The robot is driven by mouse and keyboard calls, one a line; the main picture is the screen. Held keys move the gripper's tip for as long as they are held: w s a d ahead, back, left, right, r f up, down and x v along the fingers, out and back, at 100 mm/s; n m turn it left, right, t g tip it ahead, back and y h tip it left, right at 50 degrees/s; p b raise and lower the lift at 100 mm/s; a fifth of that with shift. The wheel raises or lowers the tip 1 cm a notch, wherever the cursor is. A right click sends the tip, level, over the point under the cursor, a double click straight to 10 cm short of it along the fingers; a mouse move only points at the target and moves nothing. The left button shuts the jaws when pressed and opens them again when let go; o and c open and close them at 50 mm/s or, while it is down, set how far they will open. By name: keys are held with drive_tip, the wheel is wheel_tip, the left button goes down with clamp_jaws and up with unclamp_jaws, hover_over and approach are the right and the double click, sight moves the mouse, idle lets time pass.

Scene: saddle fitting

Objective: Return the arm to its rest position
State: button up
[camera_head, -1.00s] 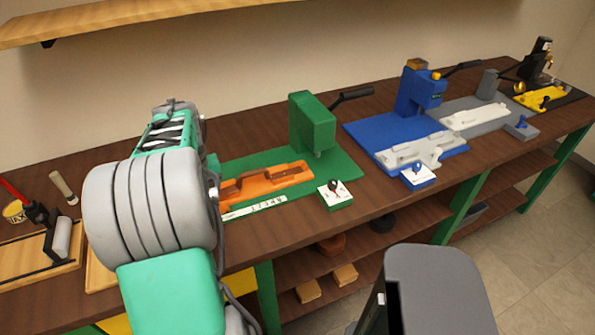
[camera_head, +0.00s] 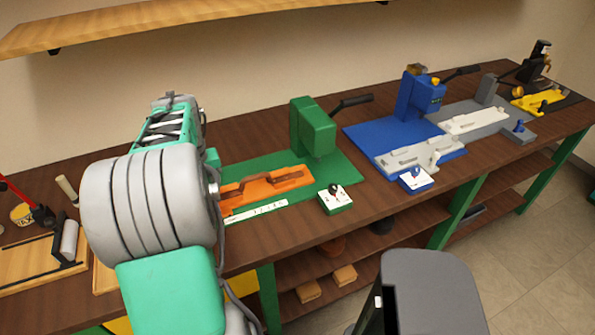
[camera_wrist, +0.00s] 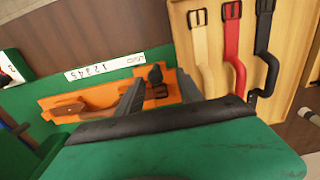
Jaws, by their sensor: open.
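My arm stands at the left of the head view, over the workbench (camera_head: 260,235); its gripper is hidden there behind my own links. In the wrist view my gripper (camera_wrist: 158,80) shows two dark grey fingers, spread apart with nothing held between them. Beyond them lies an orange fixture (camera_wrist: 100,98) with a brown piece and a black buckle-like part (camera_wrist: 156,76). I cannot tell the exact gap between fingers and fixture. The orange fixture also shows in the head view (camera_head: 265,186), on a green base beside my arm.
A green press (camera_head: 312,127) and a blue press (camera_head: 418,95) stand to the right of my arm. A wooden board (camera_wrist: 210,75) holds tan, red and black straps. A small green control box (camera_head: 336,199) sits near the bench edge. A shelf (camera_head: 150,22) hangs above.

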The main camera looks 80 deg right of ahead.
drive_tip(key=shift+r+p, duration=0.5)
drive_tip(key=shift+r, duration=0.55)
